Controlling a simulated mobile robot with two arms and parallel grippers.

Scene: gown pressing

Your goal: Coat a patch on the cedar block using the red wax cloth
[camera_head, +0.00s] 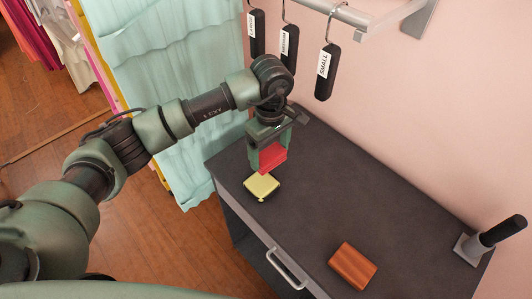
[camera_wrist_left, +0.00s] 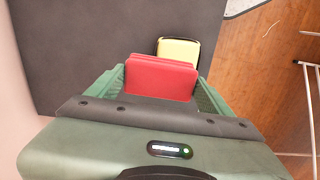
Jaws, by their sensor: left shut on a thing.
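My left gripper (camera_head: 268,160) is shut on the red wax cloth (camera_head: 272,158), a flat red folded piece. It holds the cloth above the dark cabinet top, near the yellow tin. The red cloth also shows between the fingers in the left wrist view (camera_wrist_left: 160,78). The cedar block (camera_head: 353,265), reddish-brown with wood grain, lies on the cabinet top at the lower right, apart from the gripper. The block is not visible in the left wrist view. My right gripper is not in view.
A small pale yellow tin (camera_head: 261,187) sits on the dark cabinet top (camera_head: 330,190) just below the cloth. A black-handled tool in a metal holder (camera_head: 470,248) stands at the right edge. Size-labelled hangers (camera_head: 325,72) hang from a wall rail. The middle of the top is clear.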

